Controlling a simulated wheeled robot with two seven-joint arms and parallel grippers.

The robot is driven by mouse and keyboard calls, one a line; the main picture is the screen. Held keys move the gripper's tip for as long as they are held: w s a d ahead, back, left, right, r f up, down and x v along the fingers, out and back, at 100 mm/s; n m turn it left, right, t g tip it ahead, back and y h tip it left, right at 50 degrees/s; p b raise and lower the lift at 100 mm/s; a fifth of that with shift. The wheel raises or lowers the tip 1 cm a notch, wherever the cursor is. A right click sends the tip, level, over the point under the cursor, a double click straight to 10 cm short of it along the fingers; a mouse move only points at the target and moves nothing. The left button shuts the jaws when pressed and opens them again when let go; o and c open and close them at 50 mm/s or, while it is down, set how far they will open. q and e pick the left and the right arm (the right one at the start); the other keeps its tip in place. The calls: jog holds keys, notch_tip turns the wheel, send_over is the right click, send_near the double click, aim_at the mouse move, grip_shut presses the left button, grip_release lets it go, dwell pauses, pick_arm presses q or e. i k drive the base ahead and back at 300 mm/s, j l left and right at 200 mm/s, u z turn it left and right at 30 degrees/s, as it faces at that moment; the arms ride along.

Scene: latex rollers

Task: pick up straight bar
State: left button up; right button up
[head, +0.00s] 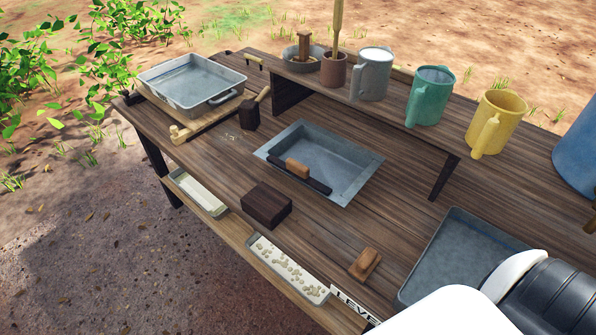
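A straight dark bar (317,184) with a light wooden grip (298,168) lies across the near side of a shallow metal tray (345,160) set in the table. Nothing holds it, and its full length shows. Neither of my grippers shows in the head view. Only white and black parts of my own body show at the lower right.
A dark wooden block (267,205) and a small brown wooden piece (365,264) lie near the table's front. A grey pan (192,82) stands at the left. A raised shelf (395,115) with mugs runs behind the tray. A large grey tray (455,260) is at the right.

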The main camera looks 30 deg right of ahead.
aim_at(297, 169)
jog(key=i+j, duration=0.5)
jog(key=i+j+z, duration=0.15)
jog(key=z, duration=0.35)
jog(key=i+j+z, duration=0.15)
jog(key=z, duration=0.3)
jog(key=i+j+z, duration=0.1)
jog(key=j+z, duration=0.2)
jog(key=z, duration=0.2)
